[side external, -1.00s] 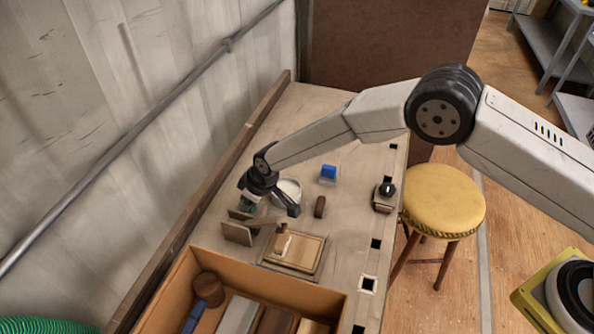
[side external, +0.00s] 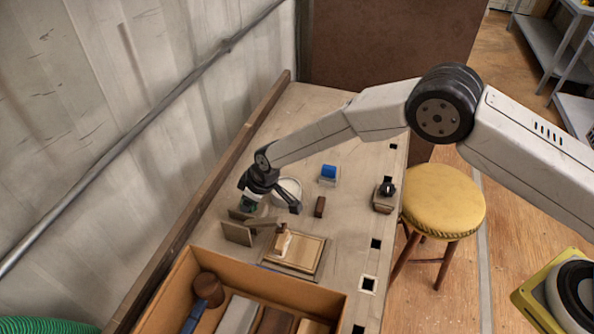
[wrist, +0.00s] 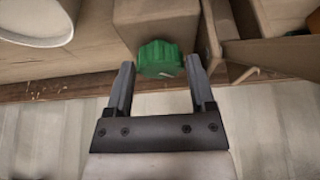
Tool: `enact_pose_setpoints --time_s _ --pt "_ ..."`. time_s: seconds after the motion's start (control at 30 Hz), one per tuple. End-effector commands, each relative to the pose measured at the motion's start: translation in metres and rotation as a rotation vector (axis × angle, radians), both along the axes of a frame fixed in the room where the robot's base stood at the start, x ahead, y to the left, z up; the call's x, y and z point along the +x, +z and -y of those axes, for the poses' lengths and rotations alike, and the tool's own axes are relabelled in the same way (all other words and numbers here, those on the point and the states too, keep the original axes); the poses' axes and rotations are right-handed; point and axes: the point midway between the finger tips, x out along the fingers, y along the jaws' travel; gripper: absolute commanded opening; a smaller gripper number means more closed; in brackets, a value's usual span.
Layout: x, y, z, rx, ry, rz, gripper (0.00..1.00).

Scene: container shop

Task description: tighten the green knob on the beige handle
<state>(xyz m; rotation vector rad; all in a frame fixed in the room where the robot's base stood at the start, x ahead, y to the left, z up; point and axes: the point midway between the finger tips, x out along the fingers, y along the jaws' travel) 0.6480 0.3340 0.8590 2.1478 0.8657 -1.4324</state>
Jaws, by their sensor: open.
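The green knob (wrist: 160,58) is a ribbed round cap on the end face of a beige block (wrist: 152,20), which looks like the handle, in the wrist view. My gripper (wrist: 159,68) is open, with one finger on each side of the knob. A narrow gap shows between the knob and each finger. In the side view my gripper (side external: 270,202) is low over the bench near the wall side. Only a small bit of green knob (side external: 248,205) shows there under my wrist, and the handle is mostly hidden.
A white bowl (side external: 291,185) is close beside my gripper. Upright wooden plates (side external: 237,233), a wooden board (side external: 308,250) and a brown box (side external: 180,285) of parts lie nearer the camera. A blue block (side external: 328,173) and a small brown block (side external: 320,207) stand on the bench (side external: 345,225).

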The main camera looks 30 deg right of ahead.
Motion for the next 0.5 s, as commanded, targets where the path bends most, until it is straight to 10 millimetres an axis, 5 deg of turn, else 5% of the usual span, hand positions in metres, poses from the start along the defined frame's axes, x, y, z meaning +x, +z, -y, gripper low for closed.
enact_pose_setpoints --time_s 0.5 --pt "-0.0001 -0.0016 0.0011 -0.002 0.198 -0.004 0.74"
